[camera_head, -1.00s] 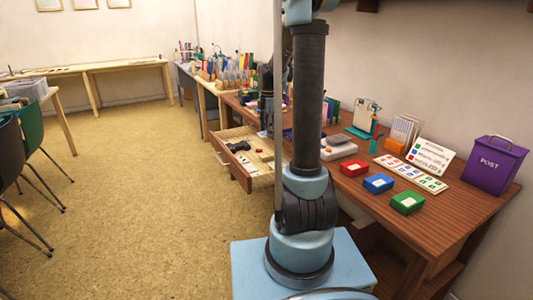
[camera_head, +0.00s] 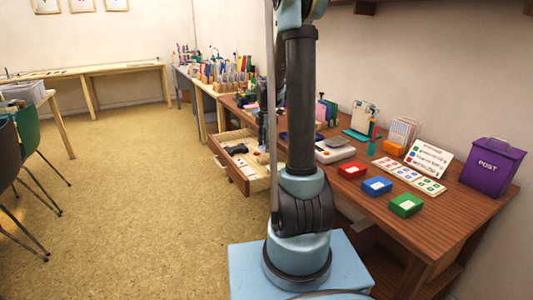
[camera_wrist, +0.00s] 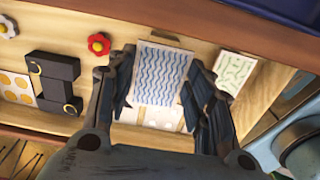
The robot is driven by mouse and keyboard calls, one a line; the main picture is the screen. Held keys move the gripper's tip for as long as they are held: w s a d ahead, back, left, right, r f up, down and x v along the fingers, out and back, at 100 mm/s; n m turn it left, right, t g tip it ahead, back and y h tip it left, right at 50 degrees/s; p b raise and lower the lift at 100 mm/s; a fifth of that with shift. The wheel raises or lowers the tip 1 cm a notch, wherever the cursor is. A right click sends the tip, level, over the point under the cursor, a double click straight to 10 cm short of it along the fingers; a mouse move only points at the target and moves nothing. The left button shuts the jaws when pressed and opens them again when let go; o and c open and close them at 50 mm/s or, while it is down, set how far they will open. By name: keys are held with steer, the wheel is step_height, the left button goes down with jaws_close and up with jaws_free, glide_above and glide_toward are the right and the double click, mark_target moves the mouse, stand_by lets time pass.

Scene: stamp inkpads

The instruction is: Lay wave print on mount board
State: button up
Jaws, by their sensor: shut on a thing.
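The wave print (camera_wrist: 160,74), a pale sheet with blue wavy lines, is between the two fingers of my gripper (camera_wrist: 160,82) in the wrist view. The gripper is shut on it, over the open wooden drawer (camera_head: 246,179). Pale paper shows just below the print, partly hidden by it. In the head view my arm column hides part of the drawer, and the print cannot be made out there. I cannot tell which thing is the mount board.
In the drawer are a red flower shape (camera_wrist: 98,44), a dark block-like thing (camera_wrist: 54,82) and a green-patterned sheet (camera_wrist: 234,72). Red (camera_head: 352,171), blue (camera_head: 377,186) and green (camera_head: 406,205) inkpads and a purple post box (camera_head: 490,168) stand on the desk.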

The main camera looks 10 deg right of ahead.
mark_target(267, 157)
steer(key=shift+f, duration=1.75)
steer(key=shift+f, duration=0.4)
steer(key=o, duration=0.7)
